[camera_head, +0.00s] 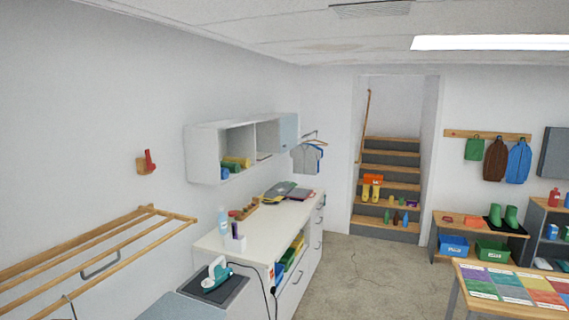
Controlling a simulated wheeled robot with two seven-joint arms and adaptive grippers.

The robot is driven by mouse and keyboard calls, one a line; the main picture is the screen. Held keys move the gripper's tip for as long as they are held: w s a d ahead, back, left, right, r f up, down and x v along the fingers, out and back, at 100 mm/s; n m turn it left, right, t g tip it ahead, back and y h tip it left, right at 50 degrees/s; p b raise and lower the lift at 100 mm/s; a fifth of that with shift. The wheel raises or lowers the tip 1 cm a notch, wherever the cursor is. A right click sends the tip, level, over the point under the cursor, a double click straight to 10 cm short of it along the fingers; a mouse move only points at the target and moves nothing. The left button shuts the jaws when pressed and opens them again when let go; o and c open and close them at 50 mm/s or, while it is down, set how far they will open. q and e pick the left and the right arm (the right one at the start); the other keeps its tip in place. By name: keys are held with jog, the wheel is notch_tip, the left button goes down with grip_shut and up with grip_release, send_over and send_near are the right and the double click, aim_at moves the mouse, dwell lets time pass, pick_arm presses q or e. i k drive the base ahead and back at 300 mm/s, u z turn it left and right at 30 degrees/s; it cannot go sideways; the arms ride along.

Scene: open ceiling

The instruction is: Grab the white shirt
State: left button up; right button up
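A pale grey-white shirt (304,161) hangs on a hanger from a short rail at the far right end of the wall cabinet. A blue garment (320,158) hangs close behind it on the right, and the white shirt partly covers it. Both hang in the air above the far end of the white counter. Neither of my grippers is in view, so I cannot see how far they are from the shirt.
The white counter (225,243) with drawers runs along the left wall. A wooden drying rack (100,246) juts in at the left. A colourful table (509,302) stands front right. The floor (350,277) between is clear, leading to stairs (390,172).

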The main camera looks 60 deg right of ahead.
aim_at(305, 158)
jog(key=z, duration=2.7)
jog(key=i, duration=7.9)
jog(key=u, duration=0.65)
